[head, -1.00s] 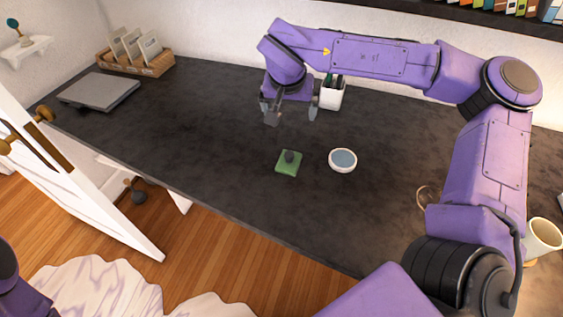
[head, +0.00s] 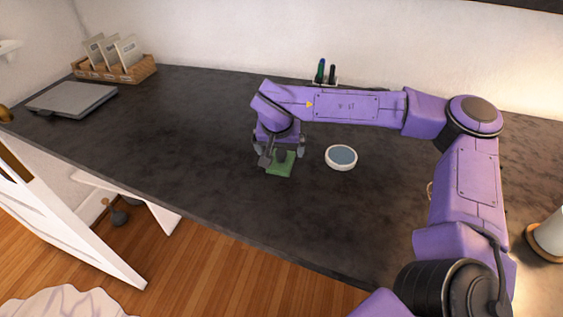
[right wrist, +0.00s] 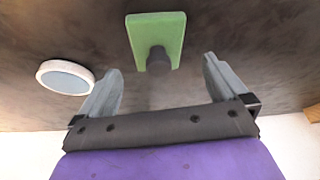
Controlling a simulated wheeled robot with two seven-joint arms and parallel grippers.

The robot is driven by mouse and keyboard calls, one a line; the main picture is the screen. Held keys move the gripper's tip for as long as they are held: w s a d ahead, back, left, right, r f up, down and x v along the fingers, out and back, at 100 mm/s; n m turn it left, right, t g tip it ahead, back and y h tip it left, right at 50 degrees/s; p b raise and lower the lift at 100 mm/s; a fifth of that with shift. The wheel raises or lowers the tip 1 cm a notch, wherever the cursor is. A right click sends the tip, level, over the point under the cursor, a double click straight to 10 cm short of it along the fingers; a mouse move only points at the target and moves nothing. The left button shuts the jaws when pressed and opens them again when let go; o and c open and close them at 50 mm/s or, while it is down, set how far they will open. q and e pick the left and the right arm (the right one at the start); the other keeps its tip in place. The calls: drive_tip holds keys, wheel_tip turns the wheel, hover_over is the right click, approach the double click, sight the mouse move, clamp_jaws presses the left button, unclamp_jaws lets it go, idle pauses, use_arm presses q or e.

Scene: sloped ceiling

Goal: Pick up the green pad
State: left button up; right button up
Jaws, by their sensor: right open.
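The green pad (head: 281,168) lies on the dark desk and has a dark knob on its top. It also shows in the right wrist view (right wrist: 172,32), with the knob pointing toward my gripper. My right gripper (head: 277,155) is open and empty at the pad in the head view, partly covering it. In the right wrist view, its two fingers (right wrist: 162,85) are spread, with the pad and knob just beyond the tips and between their lines. Contact cannot be made out. My left gripper is not in view.
A round white dish with a blue-grey inside (head: 341,157) sits just right of the pad. A pen cup (head: 325,80) stands behind my right arm. A grey flat box (head: 72,99) and a wooden card holder (head: 118,70) are at the far left. The desk's left-middle is clear.

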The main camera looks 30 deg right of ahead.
sight(281, 153)
drive_tip(key=x, duration=0.3)
drive_tip(key=shift+s+f, duration=0.1)
drive_tip(key=shift+f, duration=0.25)
drive_tip(key=c, duration=1.1)
drive_tip(key=shift+r, duration=0.15)
drive_tip(key=shift+r, duration=0.3)
wheel_tip(281, 153, up, 3)
drive_tip(key=shift+s, duration=0.1)
drive_tip(key=s+a+r, duration=0.1)
drive_tip(key=s+r, duration=0.2)
drive_tip(key=s, duration=0.1)
drive_tip(key=s+a+r, duration=0.2)
drive_tip(key=s+r, duration=0.1)
drive_tip(key=s, duration=0.1)
drive_tip(key=s+a+r, duration=0.1)
drive_tip(key=s+r, duration=0.2)
drive_tip(key=s, duration=0.2)
drive_tip(key=shift+s+a+r+p, duration=0.1)
drive_tip(key=shift+a+p, duration=0.25)
drive_tip(key=shift+p, duration=0.05)
